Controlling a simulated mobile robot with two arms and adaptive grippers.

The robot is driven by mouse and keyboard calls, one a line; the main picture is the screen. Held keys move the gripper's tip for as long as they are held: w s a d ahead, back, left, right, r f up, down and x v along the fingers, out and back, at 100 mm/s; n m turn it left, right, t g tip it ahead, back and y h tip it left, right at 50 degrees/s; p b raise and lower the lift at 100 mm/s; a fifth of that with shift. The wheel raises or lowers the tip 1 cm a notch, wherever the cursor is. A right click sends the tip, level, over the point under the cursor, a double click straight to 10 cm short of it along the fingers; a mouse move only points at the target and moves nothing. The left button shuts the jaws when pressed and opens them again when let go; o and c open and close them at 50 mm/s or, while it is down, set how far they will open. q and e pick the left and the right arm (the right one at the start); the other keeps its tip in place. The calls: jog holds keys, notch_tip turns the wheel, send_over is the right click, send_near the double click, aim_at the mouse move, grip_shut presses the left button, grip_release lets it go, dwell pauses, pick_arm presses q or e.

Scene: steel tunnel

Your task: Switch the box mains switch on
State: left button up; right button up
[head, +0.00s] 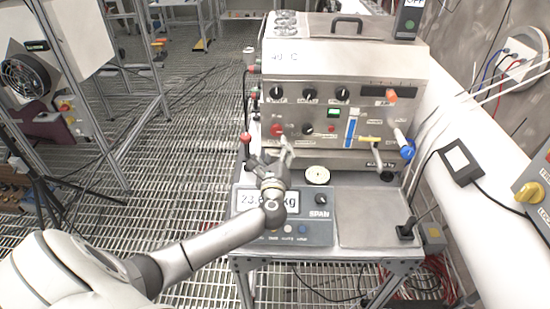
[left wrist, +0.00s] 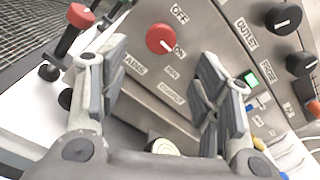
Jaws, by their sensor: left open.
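The box mains switch (head: 277,129) is a red round knob at the lower left of the steel box's front panel (head: 300,117). My left gripper (head: 277,152) is in front of the panel, just below the knob. In the left wrist view my left gripper (left wrist: 162,75) is open and empty, with the knob ahead between its two fingers, apart from them. My right gripper is not in view.
Black knobs (head: 342,94) and a green-lit switch (head: 334,112) are right of the mains switch. A red-topped lever (left wrist: 81,16) stands close to the left finger. The scale (head: 283,230) lies below my gripper. A white pipe (head: 450,130) runs along the right.

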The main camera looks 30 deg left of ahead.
pick_arm(q)
jog(key=shift+v, duration=1.45)
